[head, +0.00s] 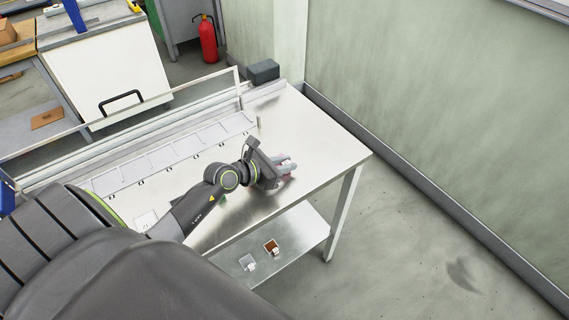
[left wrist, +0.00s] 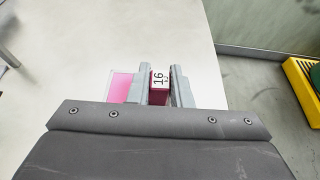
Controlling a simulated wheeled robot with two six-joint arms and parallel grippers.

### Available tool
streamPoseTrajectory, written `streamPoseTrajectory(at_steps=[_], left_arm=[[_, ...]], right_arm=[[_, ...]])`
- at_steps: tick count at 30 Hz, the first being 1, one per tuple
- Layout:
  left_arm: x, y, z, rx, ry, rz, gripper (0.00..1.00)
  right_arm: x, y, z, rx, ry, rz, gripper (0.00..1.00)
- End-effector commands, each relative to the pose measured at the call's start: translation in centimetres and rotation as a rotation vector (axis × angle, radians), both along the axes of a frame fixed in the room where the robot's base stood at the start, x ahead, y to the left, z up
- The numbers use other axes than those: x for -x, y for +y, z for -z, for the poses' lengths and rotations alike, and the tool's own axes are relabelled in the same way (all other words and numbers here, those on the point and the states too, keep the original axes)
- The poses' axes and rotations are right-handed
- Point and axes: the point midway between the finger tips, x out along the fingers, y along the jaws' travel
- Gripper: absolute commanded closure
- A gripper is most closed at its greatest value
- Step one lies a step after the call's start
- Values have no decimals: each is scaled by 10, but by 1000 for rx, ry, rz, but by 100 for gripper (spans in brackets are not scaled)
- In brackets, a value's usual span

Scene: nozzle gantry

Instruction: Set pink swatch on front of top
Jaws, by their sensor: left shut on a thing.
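My left gripper (head: 289,165) is over the right part of the bench's metal top (head: 312,140). In the left wrist view its two fingers (left wrist: 158,86) are shut on the pink swatch's dark red grip block, whose white label reads 16. The swatch's pink plate (left wrist: 118,88) shows left of the left finger; the rest is hidden behind the fingers. I cannot tell whether the swatch touches the top. My right gripper is not in view.
A brown swatch (head: 271,245) and a pale swatch (head: 247,262) lie on the lower shelf (head: 300,232). A row of pale panels (head: 190,145) and a rail run along the back. A dark box (head: 263,71) stands at the far corner. The top right of my gripper is clear.

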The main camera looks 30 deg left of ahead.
Motion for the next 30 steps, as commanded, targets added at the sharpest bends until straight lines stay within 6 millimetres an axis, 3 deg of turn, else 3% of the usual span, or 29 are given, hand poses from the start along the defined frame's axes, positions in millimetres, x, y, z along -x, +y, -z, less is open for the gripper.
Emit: streamPoseTrajectory(at_steps=[9,10,15,26,30], left_arm=[[0,0,3,0,-1,0,100],[0,0,3,0,-1,0,80],[0,0,2,0,0,0,60],[0,0,-4,0,-1,0,60],[17,8,-7,-6,0,0,60]], right_arm=[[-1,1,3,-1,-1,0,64],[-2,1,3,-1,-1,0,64],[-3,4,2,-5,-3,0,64],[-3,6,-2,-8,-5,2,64],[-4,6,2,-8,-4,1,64]])
